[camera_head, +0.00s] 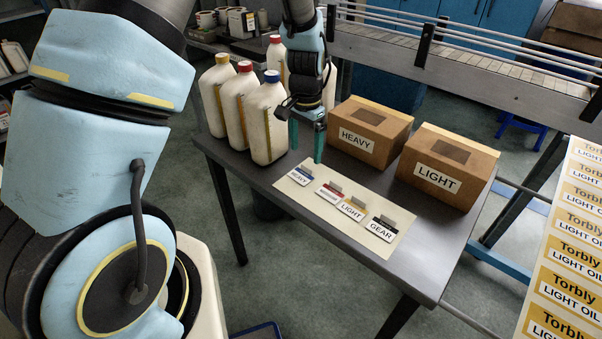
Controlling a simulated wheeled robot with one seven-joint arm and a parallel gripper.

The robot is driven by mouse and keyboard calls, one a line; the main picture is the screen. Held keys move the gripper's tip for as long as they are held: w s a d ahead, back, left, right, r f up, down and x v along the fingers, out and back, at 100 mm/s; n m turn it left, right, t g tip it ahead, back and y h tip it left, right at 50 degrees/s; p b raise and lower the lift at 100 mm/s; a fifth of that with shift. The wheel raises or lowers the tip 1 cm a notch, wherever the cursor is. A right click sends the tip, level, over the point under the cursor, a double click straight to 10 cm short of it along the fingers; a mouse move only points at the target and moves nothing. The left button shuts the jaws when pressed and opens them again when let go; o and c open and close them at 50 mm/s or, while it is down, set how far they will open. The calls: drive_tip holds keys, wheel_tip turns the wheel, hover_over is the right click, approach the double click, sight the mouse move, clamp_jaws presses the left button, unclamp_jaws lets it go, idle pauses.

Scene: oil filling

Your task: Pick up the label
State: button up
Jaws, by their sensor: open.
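Several small labels lie in a row on a cream sheet (368,234) on the grey table. The HEAVY label (300,175) has a blue band. A label with a red band (330,192) lies beside it, its text too small to read. The LIGHT label (352,209) has a pale band. The GEAR label (382,229) has a black band. My gripper (306,150) points down with its green fingers apart and empty. It is above the far left end of the sheet, close to the HEAVY label. The exact height above the table is hard to tell.
Several white jugs (264,122) with coloured caps stand left of my gripper. A HEAVY box (369,133) and a LIGHT box (444,166) stand at the table's back right. A conveyor (470,55) runs behind. A yellow Torbly poster (565,260) is at right. The table's front right is clear.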

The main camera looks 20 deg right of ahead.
sight(301, 173)
drive_tip(key=shift+s+f+p, duration=0.15)
drive_tip(key=shift+f+p, duration=0.35)
drive_tip(key=shift+f, duration=0.75)
drive_tip(key=shift+s+f+p, duration=0.1)
drive_tip(key=shift+f+p, duration=0.35)
drive_tip(key=shift+f, duration=0.8)
drive_tip(key=c, duration=1)
